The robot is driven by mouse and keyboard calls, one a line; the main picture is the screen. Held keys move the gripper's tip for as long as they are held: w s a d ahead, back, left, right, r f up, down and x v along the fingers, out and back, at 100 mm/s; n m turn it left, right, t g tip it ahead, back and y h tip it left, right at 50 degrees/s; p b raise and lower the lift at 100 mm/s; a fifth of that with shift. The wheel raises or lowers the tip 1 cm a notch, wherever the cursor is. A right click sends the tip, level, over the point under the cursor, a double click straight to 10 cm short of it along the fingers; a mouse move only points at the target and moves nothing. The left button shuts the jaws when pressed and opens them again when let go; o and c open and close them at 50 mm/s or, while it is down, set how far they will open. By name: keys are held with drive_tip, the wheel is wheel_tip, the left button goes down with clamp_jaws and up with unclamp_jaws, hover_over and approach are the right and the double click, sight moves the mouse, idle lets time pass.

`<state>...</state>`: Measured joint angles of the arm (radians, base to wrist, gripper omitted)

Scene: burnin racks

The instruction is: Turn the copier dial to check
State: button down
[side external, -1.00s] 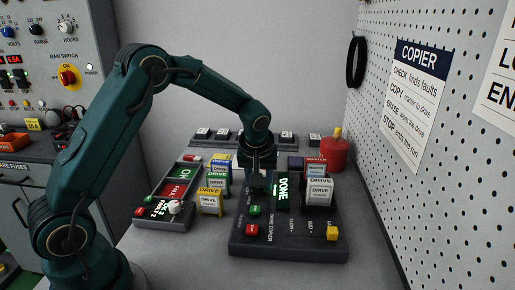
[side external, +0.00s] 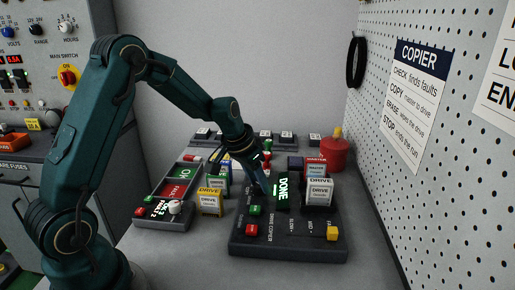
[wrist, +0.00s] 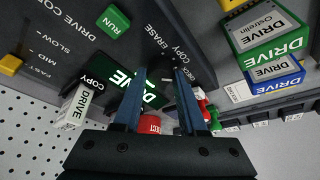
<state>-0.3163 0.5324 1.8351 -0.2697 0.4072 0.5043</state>
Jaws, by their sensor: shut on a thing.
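The grey drive copier (side external: 290,246) stands on the bench, its green display (side external: 283,188) reading DONE. My gripper (side external: 264,192) reaches down, tilted, to the panel beside the display. In the wrist view its two blue fingertips (wrist: 161,74) are at the CHECK, COPY and ERASE labels, shut on the copier dial. The dial is dark and mostly hidden between the fingers, so its setting cannot be read. The green RUN button (wrist: 113,20) is clear of the fingers. A white copy drive (side external: 319,193) and a master drive (side external: 316,169) stand at the copier's right side.
A red button (side external: 252,230) and a yellow knob (side external: 332,233) sit on the copier's near part. A tester with lit panels (side external: 178,190) and several drives (side external: 211,201) stand to its left. A red pot (side external: 334,153) is behind. A pegboard wall bounds the right.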

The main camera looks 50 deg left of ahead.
sight(251, 196)
drive_tip(key=shift+m, duration=0.3)
idle(0.4)
drive_tip(key=shift+c, duration=2.3)
unclamp_jaws()
drive_tip(key=shift+v, duration=2.55)
drive_tip(key=shift+a, duration=0.1)
